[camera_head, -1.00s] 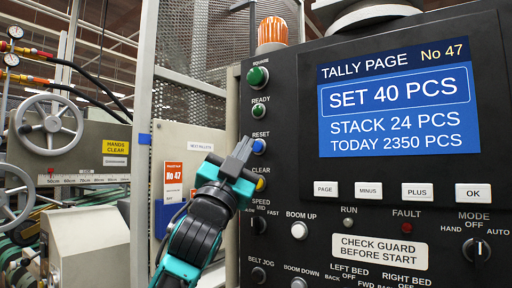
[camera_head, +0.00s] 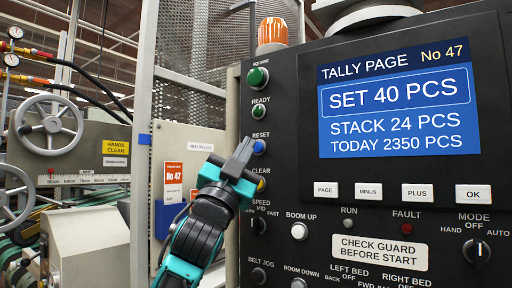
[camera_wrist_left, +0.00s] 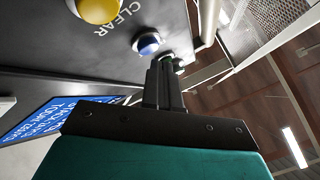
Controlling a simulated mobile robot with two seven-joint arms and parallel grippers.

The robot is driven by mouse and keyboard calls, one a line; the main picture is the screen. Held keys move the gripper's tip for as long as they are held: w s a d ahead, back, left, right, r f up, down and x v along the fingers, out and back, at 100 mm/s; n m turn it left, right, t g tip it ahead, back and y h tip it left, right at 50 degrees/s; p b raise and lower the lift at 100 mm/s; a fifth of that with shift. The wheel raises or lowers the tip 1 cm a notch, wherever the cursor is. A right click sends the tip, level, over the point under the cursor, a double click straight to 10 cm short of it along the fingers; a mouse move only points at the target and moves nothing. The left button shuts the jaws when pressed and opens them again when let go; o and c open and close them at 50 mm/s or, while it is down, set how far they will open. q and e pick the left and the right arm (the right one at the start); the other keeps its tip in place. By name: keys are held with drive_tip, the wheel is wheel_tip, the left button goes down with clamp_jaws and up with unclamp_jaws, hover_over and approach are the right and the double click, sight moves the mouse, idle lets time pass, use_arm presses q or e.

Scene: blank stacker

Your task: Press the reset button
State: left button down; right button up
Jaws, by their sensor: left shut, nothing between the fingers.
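The reset button is a blue round button (camera_head: 259,146) under the label RESET on the black control panel (camera_head: 290,130). It also shows in the left wrist view (camera_wrist_left: 148,43). My left gripper (camera_head: 244,148) is shut and empty. Its fingertips are just left of the blue button in the head view. In the left wrist view the closed fingers (camera_wrist_left: 164,75) end close beside the blue button; I cannot tell whether they touch it. My right gripper is not in view.
A green button (camera_head: 258,112) sits above the blue one, and a yellow button (camera_head: 261,184), partly behind my gripper, sits below it. A screen (camera_head: 398,110) reads SET 40 PCS, STACK 24 PCS. An orange beacon (camera_head: 272,31) stands above. Handwheels (camera_head: 49,124) are at the left.

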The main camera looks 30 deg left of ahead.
use_arm(q)
drive_tip(key=shift+w, duration=0.25)
drive_tip(key=shift+w, duration=0.4)
idle(0.6)
idle(0.3)
drive_tip(key=shift+s, duration=0.8)
drive_tip(key=shift+s, duration=0.1)
drive_tip(key=s, duration=0.4)
drive_tip(key=shift+s+a+p, duration=0.2)
drive_tip(key=shift+s+p, duration=0.1)
drive_tip(key=shift+s, duration=0.1)
idle(0.4)
